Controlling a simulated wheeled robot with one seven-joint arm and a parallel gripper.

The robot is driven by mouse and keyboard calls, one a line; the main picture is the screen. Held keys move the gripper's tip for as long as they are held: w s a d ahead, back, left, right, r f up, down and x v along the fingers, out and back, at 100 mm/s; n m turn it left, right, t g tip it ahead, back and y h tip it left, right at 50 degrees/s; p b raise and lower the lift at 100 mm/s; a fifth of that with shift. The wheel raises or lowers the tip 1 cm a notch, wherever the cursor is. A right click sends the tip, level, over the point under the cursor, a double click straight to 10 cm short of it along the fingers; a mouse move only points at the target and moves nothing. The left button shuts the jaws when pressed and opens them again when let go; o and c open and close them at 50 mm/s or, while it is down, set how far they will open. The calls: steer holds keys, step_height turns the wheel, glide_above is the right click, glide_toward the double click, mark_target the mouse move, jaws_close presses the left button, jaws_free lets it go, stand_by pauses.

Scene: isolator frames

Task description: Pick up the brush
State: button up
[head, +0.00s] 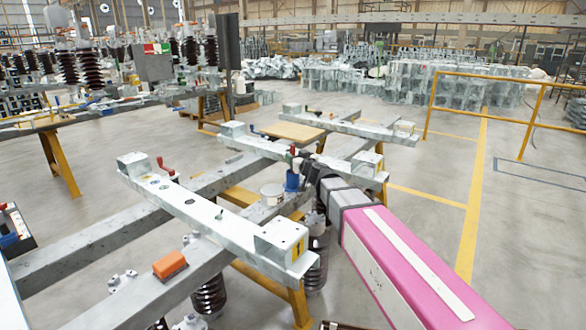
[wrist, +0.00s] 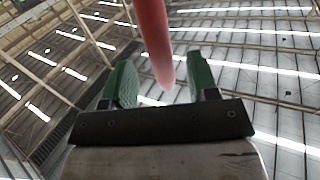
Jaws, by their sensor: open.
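A red rounded handle (wrist: 158,40), which looks like the brush's, hangs into the wrist view from the top. Its tip lies between the two green fingers of my gripper (wrist: 162,72), with space on both sides. The fingers are open and do not close on it. In the head view my gripper (head: 296,156) is small and partly hidden by my own wrist, above the steel frame. A blue cup (head: 292,182) stands on the beam just below it. A bit of red shows above the cup; bristles cannot be made out.
A white round tub (head: 271,193) stands left of the cup. An orange block (head: 170,264) lies on the near beam. A red-handled tool (head: 164,166) is by the long crossbeam (head: 205,222). Dark ribbed insulators (head: 210,296) hang below. A yellow rail (head: 490,77) and open floor lie right.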

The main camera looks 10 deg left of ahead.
mark_target(291, 152)
steer(key=x, duration=0.4)
steer(key=shift+a, duration=0.15)
jaws_close()
steer(key=shift+r, duration=0.15)
